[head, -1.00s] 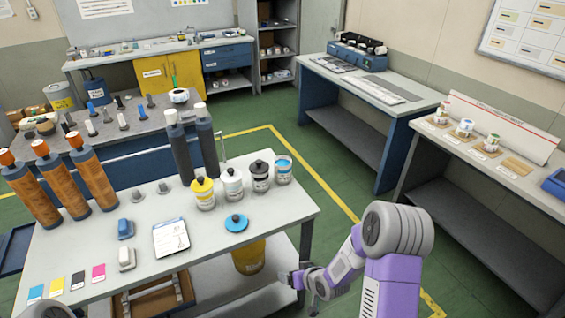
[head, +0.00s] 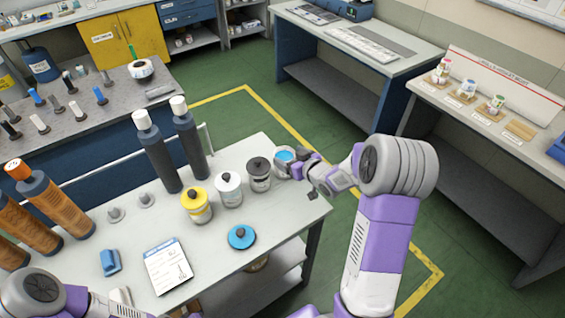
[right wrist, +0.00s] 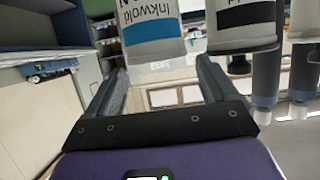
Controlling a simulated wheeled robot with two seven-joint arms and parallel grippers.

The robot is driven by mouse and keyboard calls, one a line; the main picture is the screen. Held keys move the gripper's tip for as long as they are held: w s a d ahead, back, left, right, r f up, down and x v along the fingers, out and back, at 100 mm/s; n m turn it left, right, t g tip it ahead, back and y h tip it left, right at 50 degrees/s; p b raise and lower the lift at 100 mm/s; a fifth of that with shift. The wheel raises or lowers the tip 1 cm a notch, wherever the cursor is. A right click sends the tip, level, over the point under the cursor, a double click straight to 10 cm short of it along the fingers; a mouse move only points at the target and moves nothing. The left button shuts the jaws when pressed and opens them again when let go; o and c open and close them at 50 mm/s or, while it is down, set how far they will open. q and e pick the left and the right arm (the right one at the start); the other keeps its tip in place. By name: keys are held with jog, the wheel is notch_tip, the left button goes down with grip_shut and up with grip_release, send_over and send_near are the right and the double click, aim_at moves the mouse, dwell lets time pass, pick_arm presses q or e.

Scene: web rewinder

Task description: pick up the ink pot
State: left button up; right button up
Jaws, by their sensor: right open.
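The ink pot with blue ink (head: 284,164) stands upright at the right end of the pot row on the near table and is partly covered by my right gripper. Its lid appears to be the blue knobbed disc (head: 241,237) lying on the table. My right gripper (head: 301,176) is open at the table's right edge, beside this pot. In the right wrist view, a blue-banded pot (right wrist: 152,35) is just beyond the two open fingers (right wrist: 162,66), with no finger contact visible.
Yellow (head: 196,207), white (head: 229,190) and black (head: 259,175) pots stand left of the blue one. Two tall dark bottles (head: 157,150) stand behind them. A paper card (head: 167,266) and orange bottles (head: 48,205) are left.

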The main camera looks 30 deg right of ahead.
aim_at(279, 151)
jog(key=x, duration=0.4)
jog(key=shift+w+d+f, duration=0.1)
jog(key=shift+w+f, duration=0.1)
jog(key=shift+f, duration=0.25)
jog(key=shift+r, duration=0.1)
jog(key=c, duration=1.4)
